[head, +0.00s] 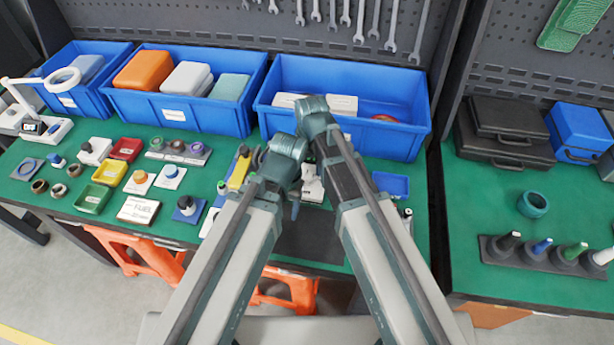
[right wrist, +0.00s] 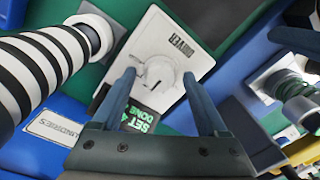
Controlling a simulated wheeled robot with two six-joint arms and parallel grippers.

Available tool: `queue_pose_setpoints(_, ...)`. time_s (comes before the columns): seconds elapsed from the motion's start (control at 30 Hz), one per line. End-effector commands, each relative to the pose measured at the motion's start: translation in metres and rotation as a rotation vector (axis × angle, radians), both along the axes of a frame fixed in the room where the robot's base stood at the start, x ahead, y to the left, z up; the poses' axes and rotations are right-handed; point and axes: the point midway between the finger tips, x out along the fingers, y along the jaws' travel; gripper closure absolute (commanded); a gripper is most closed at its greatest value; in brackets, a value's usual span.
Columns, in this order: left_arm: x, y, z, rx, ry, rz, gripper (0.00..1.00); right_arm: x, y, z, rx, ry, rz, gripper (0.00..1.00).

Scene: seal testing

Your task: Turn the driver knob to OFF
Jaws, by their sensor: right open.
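The driver is a white box marked DRIVER (right wrist: 180,42) in the right wrist view, seen at a slant. Its round pale knob (right wrist: 158,73) is on its face; I cannot read which mark it points at. A dark display with green SET and DONE text (right wrist: 139,119) is below the knob, partly hidden by my gripper. My right gripper (right wrist: 159,76) is open, its two blue-grey fingers on either side of the knob with visible gaps.
A black-and-white striped cylinder (right wrist: 42,62) lies close by the driver in the right wrist view. A fixture with a green-grey cylinder (right wrist: 300,98) is on the other side. Blue bins (head: 345,75) line the back of the green bench, and small parts trays crowd its left.

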Motion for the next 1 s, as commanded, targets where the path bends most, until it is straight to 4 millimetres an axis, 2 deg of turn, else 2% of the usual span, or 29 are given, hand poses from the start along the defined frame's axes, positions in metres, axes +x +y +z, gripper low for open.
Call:
queue_pose_setpoints(0.2, 0.0, 0.0, 0.0004, 0.0, 0.0, 0.0, 0.36, -0.0001, 0.0002, 0.0004, 0.0, 0.0, 0.0, 0.24)
queue_pose_setpoints(0.23, 0.0, 0.0, 0.0004, 0.0, 0.0, 0.0, 0.36, -0.0001, 0.0002, 0.0004, 0.0, 0.0, 0.0, 0.27)
queue_pose_setpoints(0.63, 0.0, 0.0, 0.0003, 0.0, 0.0, 0.0, 0.36, 0.0, 0.0001, 0.0003, 0.0, 0.0, 0.0, 0.99)
queue_pose_setpoints(1.0, 0.0, 0.0, 0.0003, 0.0, 0.0, 0.0, 0.36, 0.0002, 0.0002, 0.0003, 0.0, 0.0, 0.06, 1.0)
